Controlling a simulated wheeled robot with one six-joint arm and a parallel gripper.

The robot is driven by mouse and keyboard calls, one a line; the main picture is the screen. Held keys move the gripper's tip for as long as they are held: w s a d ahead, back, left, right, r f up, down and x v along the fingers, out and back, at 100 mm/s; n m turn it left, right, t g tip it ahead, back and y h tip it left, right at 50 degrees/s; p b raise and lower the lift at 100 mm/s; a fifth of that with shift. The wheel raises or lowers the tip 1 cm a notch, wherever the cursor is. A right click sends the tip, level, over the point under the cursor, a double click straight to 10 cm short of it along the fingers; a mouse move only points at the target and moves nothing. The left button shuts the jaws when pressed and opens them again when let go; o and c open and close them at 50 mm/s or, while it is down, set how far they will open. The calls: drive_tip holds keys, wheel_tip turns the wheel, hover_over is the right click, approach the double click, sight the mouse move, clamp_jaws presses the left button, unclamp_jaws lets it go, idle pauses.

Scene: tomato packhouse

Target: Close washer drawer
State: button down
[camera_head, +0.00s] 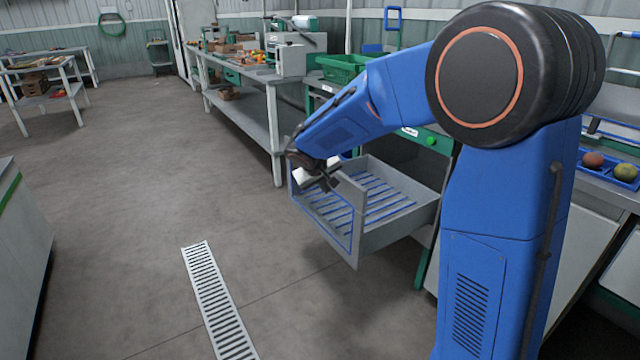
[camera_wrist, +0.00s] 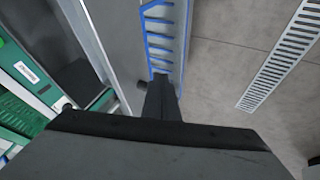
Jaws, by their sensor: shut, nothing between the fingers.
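The washer drawer (camera_head: 400,227) is a grey tray with blue slats, and it stands pulled out from the green-fronted washer (camera_head: 441,147) in the head view. In the wrist view, its blue slatted part (camera_wrist: 158,42) runs up from the fingers. My gripper (camera_head: 326,181) is shut and empty at the drawer's outer, left end, by the top of its end wall. In the wrist view, the dark fingers (camera_wrist: 161,95) overlap the drawer's edge; I cannot tell whether they touch it. My arm hides part of the washer.
A long grey workbench (camera_head: 240,75) with boxes and produce stands behind the drawer. A green crate (camera_head: 342,68) sits near the washer. A blue tray (camera_head: 606,172) with fruit is at the right. A floor drain (camera_head: 217,300) lies in open floor to the left.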

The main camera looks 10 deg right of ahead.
drive_tip(key=shift+w+d+r, duration=0.1)
drive_tip(key=shift+w+d, duration=0.1)
drive_tip(key=shift+d, duration=0.5)
drive_tip(key=shift+w+d+r, duration=0.1)
drive_tip(key=shift+w+d, duration=0.05)
drive_tip(key=shift+d, duration=0.5)
drive_tip(key=w+d, duration=0.4)
drive_tip(key=d, duration=0.9)
drive_tip(key=w+d, duration=0.4)
drive_tip(key=d, duration=0.8)
drive_tip(key=w+d, duration=0.4)
drive_tip(key=d, duration=0.9)
drive_tip(key=shift+w+d, duration=0.3)
drive_tip(key=shift+r, duration=0.15)
